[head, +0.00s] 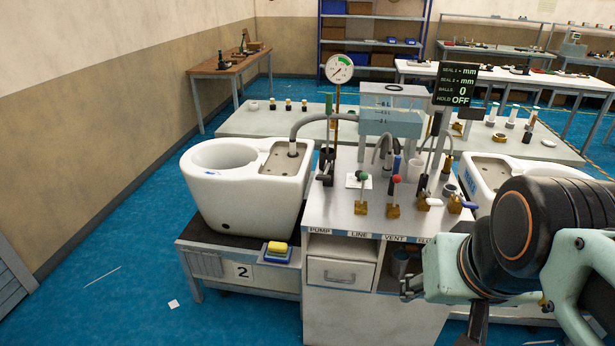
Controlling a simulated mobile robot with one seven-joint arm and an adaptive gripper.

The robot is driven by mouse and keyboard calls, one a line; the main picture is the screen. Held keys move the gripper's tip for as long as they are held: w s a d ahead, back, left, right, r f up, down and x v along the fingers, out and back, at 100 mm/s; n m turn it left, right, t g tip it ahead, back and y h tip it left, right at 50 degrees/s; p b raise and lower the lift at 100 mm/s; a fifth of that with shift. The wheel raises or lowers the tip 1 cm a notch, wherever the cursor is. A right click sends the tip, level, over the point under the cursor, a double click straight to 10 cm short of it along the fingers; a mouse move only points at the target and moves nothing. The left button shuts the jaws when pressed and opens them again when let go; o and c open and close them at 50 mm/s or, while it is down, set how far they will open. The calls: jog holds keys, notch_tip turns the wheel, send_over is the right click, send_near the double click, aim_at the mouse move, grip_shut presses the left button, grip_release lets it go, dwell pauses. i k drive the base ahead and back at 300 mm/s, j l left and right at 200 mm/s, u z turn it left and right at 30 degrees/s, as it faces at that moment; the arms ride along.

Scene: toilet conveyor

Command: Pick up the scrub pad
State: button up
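A yellow pad (277,247), which looks like the scrub pad, lies in a small blue tray (268,258). The tray is on the front edge of the low stand marked 2, below the left toilet bowl. My gripper (409,286) appears at the end of my arm on the lower right, in front of the cabinet's open shelf. It is small and partly hidden by my arm, so its fingers do not show clearly. It is well to the right of the yellow pad and apart from it.
The white toilet (251,200) stands on the low stand (208,265) behind the pad. The cabinet (338,300) with a gauge, levers and hoses is right of the pad, between it and my arm.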

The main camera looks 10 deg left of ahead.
aim_at(275, 249)
jog(key=u, duration=0.75)
